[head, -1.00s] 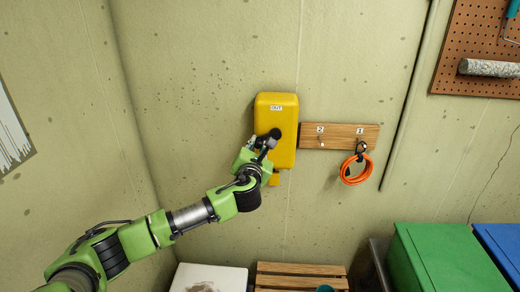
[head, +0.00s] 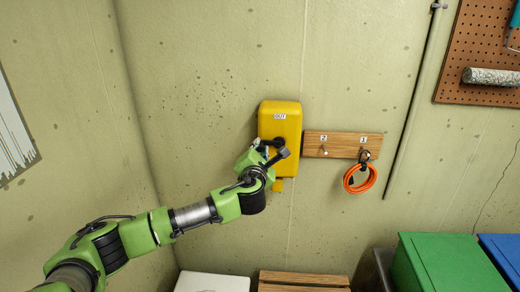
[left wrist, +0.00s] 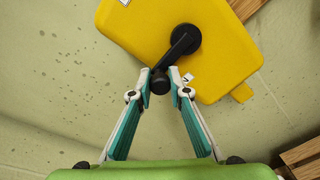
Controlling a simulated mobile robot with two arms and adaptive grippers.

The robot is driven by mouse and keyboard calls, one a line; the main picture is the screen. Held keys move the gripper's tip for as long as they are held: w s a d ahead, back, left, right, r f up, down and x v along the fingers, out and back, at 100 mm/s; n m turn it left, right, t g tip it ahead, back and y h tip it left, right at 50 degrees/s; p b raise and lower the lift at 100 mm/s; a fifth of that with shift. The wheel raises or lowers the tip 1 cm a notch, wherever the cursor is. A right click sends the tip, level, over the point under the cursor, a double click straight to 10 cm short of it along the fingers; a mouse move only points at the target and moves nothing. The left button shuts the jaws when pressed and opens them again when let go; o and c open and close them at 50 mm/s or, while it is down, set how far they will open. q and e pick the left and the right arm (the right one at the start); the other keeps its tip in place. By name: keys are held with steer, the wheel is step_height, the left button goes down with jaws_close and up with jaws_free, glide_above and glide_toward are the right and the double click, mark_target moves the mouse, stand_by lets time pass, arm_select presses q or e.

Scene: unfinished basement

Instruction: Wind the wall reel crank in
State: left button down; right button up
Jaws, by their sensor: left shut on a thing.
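The wall reel is a yellow box (head: 280,116) with a small white label near its top, fixed to the pale wall. It also shows tilted in the left wrist view (left wrist: 225,60). Its black crank arm (left wrist: 174,56) runs from a round hub (left wrist: 186,38) down and left to a dark knob (left wrist: 159,82). My left gripper (left wrist: 159,80) is shut on the crank knob, its fingertips on either side of it. In the head view my left gripper (head: 271,153) covers the reel's lower front and hides much of the crank. My right gripper is out of view.
A wooden hook board (head: 338,144) is right of the reel, with an orange coiled cord (head: 360,184) hanging from one hook. A pegboard (head: 480,50) is at upper right. Green (head: 440,262) and blue (head: 503,255) bins and a wooden slatted top (head: 303,278) stand below.

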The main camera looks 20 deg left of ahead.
arm_select(q)
steer(key=shift+r, duration=0.2)
steer(key=c, duration=1.9)
jaws_free()
steer(key=shift+f, duration=0.1)
steer(key=v, duration=1.2)
